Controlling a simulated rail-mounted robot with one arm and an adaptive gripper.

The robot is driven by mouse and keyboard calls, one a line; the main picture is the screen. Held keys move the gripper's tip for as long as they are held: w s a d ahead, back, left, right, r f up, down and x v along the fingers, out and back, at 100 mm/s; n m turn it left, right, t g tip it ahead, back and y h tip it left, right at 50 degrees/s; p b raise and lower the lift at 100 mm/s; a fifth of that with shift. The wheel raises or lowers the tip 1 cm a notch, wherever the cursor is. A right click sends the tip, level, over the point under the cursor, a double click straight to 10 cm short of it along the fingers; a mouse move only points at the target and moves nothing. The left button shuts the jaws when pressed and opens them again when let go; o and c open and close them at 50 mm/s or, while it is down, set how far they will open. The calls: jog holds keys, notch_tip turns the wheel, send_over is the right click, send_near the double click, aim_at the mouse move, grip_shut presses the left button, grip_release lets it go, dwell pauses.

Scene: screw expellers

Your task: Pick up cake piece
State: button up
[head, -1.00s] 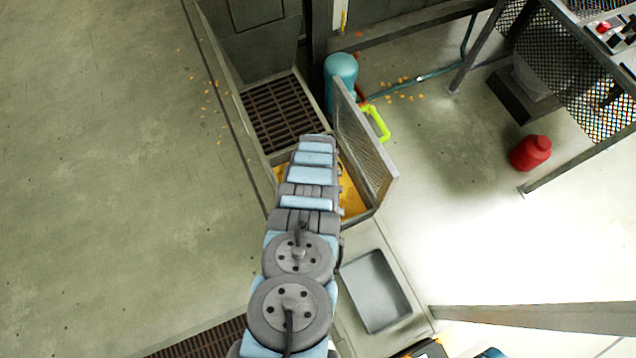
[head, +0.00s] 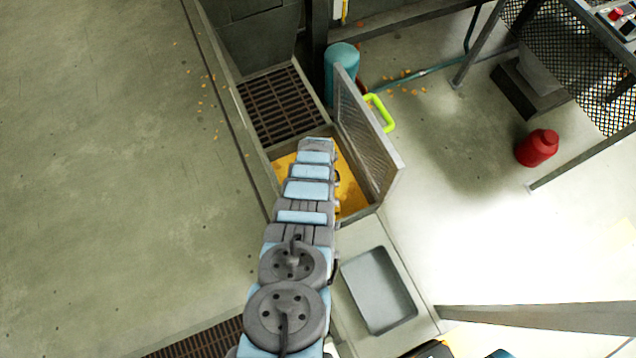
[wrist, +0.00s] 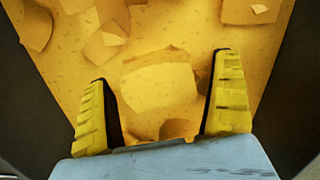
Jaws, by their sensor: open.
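A pale yellow cake piece (wrist: 158,88), roughly square with broken edges, lies in the middle of the wrist view on a yellow-orange bed. My gripper (wrist: 163,68) is open, with one yellow ridged finger on each side of this piece. I cannot tell whether the fingers touch it. More flat cake pieces (wrist: 104,42) lie toward the upper left, and one (wrist: 250,10) lies at the upper right. In the head view the yellow-filled bin (head: 372,213) is partly covered by my arm, which hides the gripper and the cake piece there.
Dark bin walls (wrist: 295,75) flank the gripper in the wrist view. A raised mesh lid (head: 366,135) stands at the bin's right. A grate (head: 282,106) lies behind it, and a grey tray (head: 378,290) stands in front. A teal cylinder (head: 341,70) stands behind the lid.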

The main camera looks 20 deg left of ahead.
jog(key=shift+r, duration=0.1)
jog(key=c, duration=1.2)
jog(key=shift+c, duration=0.2)
jog(key=shift+r+p, duration=0.75)
jog(key=shift+p, duration=0.1)
jog(key=r+p, duration=0.2)
jog(key=p, duration=0.1)
jog(key=s+r+p, duration=0.1)
jog(key=r+p, duration=0.1)
jog(key=shift+d+r, duration=0.1)
jog(key=shift+d, duration=0.25)
jog(key=shift+s+d+r+p, duration=0.25)
jog(key=shift+s+r+p, duration=0.1)
jog(key=shift+s+p, duration=0.2)
jog(key=s+d+r+p, duration=0.5)
jog(key=s+p, duration=0.3)
jog(key=s, duration=0.2)
jog(key=shift+s+r+p, duration=0.15)
jog(key=shift+r+p, duration=0.2)
jog(key=shift+r, duration=0.45)
